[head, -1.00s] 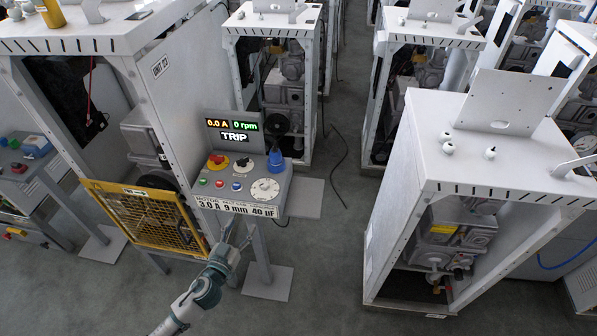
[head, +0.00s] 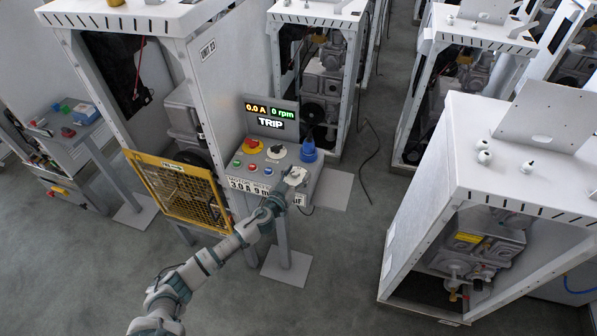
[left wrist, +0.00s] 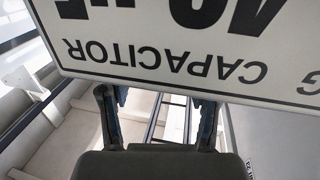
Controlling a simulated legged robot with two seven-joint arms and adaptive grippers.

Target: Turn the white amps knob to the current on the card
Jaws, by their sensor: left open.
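The white amps knob (head: 296,175), a round dial, sits at the lower right of the sloped control panel (head: 284,162), partly hidden by my left gripper. My right gripper is not in view.
The display (head: 270,115) reads 0.0 A, 0 rpm and TRIP. A red stop button (head: 252,146), a black knob (head: 275,148), small coloured buttons and a blue plug (head: 308,150) crowd the panel. A yellow mesh guard (head: 181,192) stands left. Floor in front is clear.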

